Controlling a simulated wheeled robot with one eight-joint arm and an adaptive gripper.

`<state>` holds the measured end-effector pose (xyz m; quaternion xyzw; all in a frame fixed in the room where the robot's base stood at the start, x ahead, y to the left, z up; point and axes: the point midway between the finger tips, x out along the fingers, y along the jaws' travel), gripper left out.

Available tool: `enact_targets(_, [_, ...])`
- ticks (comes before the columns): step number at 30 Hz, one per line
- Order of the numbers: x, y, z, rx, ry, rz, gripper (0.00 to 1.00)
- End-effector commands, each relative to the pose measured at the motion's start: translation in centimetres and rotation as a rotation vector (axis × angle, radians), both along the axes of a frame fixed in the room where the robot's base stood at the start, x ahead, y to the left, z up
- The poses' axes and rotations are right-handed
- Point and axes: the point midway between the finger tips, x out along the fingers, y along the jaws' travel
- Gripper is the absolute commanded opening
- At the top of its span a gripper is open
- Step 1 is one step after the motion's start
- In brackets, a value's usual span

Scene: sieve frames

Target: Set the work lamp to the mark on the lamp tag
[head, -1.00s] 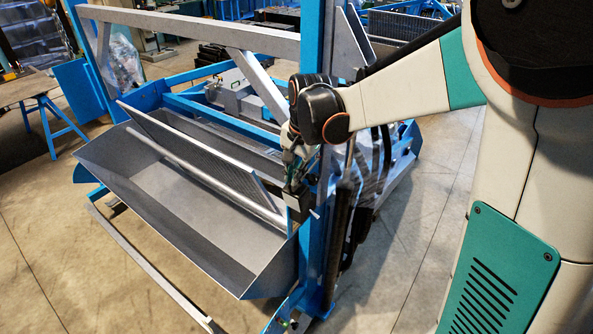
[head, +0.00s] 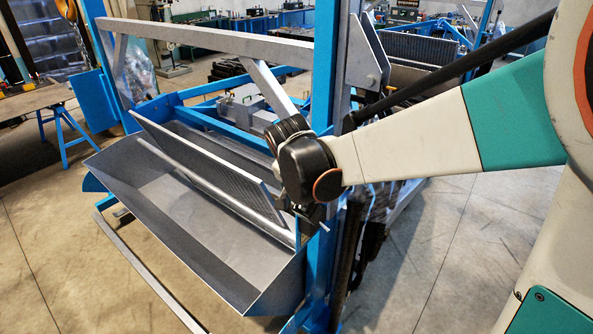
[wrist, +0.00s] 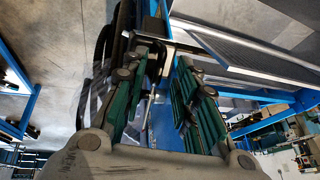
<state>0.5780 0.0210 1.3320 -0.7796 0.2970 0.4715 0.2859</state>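In the wrist view, the two green-backed fingers of my gripper (wrist: 163,75) stand apart with a clear gap between them. A small dark fitting (wrist: 154,62) shows between and just beyond the fingertips, in front of the blue post (wrist: 163,125). It may be the work lamp or its mount, but I cannot tell. I cannot tell whether a finger touches it. In the head view, my wrist hides most of the gripper, beside the blue post (head: 322,120). I cannot make out a lamp tag or its mark in either view.
A grey metal trough (head: 185,235) with a sieve screen (head: 205,160) lies left of my gripper. A grey crossbar (head: 210,38) spans the frame above. Dark hoses run beside the post on the right. Concrete floor (head: 450,260) is open at the right. A bench stands far left.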

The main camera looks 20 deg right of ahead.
Motion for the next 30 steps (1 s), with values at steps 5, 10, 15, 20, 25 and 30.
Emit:
enact_targets(5, [-0.1, 0.0, 0.0, 0.000, 0.000, 0.000, 0.28])
enact_targets(10, [-0.4, 0.1, 0.6, 0.000, 0.000, 0.001, 0.28])
enact_targets(15, [-1.4, 0.6, 2.7, -0.001, 0.000, 0.002, 0.28])
enact_targets(20, [-2.5, 1.2, 5.5, -0.001, 0.000, 0.002, 0.28])
enact_targets(25, [-3.7, 1.8, 8.4, -0.001, 0.001, 0.003, 0.28])
enact_targets(30, [-4.4, 2.2, 10.1, 0.000, 0.000, 0.001, 0.28])
